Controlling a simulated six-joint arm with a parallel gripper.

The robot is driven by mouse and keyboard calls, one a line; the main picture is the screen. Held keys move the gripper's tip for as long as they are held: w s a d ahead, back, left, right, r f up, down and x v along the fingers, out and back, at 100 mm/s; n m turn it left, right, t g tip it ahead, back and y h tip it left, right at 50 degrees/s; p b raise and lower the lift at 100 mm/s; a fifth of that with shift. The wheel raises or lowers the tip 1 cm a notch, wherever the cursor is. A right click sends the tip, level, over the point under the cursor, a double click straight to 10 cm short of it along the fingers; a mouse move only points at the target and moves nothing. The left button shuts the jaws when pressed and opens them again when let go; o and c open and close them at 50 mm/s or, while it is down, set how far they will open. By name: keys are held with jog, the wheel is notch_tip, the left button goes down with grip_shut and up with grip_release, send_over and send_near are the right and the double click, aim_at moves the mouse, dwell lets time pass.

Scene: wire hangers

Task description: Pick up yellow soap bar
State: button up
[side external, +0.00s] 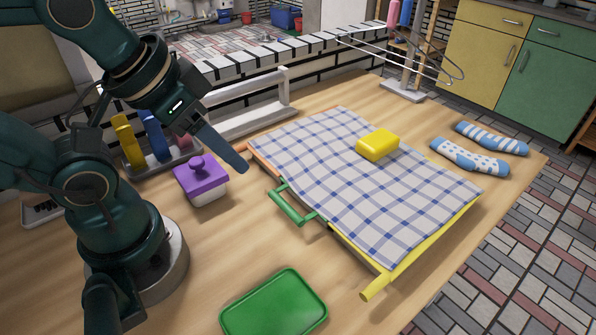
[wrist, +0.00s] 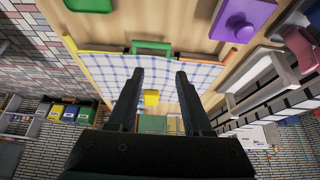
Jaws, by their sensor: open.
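The yellow soap bar (side external: 377,144) lies on a blue-and-white checked cloth (side external: 330,165) spread over a board, toward its far side. My gripper (wrist: 155,75) is open and empty. One finger is clear there; the other is hidden.
A green tray (side external: 274,308) lies in front. Two blue socks (side external: 470,157) lie at the right. A hanger stand (side external: 404,88) rises at the back, with wire hangers (side external: 400,55). A white rack (side external: 250,115) stands behind.

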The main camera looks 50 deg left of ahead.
jog(key=shift+o, duration=0.3)
jog(key=o, duration=0.7)
jog(key=shift+o, duration=0.2)
jog(key=w+r+t, duration=0.6)
jog(key=w+r, duration=0.1)
jog(key=w, duration=0.5)
jog(key=t, duration=0.3)
send_over(377, 139)
jog(key=s, duration=0.4)
notch_tip(377, 139, down, 6)
notch_tip(377, 139, down, 11)
jog(key=shift+w+r+g, duration=0.1)
jog(key=shift+r+g, duration=0.1)
jog(key=shift+g, duration=0.9)
jog(key=shift+w+f, duration=0.15)
jog(key=shift+f, duration=0.1)
jog(key=shift+x, duration=2.3)
